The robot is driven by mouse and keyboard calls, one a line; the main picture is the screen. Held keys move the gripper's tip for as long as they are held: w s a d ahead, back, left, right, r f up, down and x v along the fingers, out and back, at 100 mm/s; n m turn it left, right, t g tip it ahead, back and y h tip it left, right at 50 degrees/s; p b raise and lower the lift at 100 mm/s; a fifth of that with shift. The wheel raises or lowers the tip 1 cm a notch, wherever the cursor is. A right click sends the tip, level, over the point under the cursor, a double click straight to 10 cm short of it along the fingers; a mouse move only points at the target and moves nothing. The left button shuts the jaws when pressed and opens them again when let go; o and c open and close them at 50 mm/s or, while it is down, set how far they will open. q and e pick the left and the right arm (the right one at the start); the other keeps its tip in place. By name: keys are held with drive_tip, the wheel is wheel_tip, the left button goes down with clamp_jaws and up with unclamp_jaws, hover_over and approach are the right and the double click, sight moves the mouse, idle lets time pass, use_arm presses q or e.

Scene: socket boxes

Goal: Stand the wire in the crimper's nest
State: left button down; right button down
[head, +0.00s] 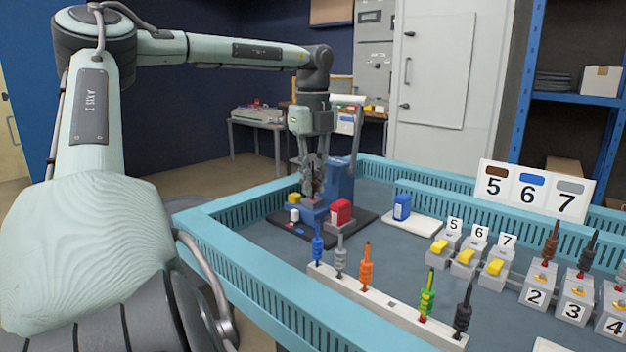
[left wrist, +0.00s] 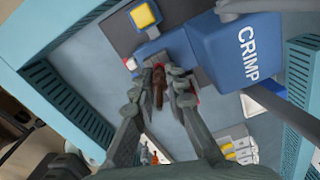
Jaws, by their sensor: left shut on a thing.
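My left gripper (head: 314,192) reaches down in front of the blue crimper (head: 341,182), whose CRIMP label shows in the left wrist view (left wrist: 240,55). The gripper is shut on a brown wire (left wrist: 158,88), which sits between its fingertips in the left wrist view. In the head view the fingers mostly hide the wire. It is directly above or at the crimper's small blue nest block (head: 311,214). I cannot tell whether the wire's lower end is in the nest. My right gripper is not in view.
A white rack (head: 385,306) holds several coloured wires. Numbered blocks with yellow levers (head: 465,256) stand further right, below a 5-6-7 sign (head: 529,190). A teal rim (head: 230,242) borders the bench.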

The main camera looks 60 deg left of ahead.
use_arm(q)
drive_tip(key=shift+f, duration=0.25)
drive_tip(key=shift+r, duration=0.1)
drive_tip(key=c, duration=1)
unclamp_jaws()
drive_tip(key=shift+c, duration=0.2)
drive_tip(key=shift+r, duration=0.1)
wheel_tip(320, 180, up, 7)
drive_tip(key=p, duration=0.5)
drive_tip(key=shift+f, duration=0.2)
drive_tip(key=shift+r, duration=0.35)
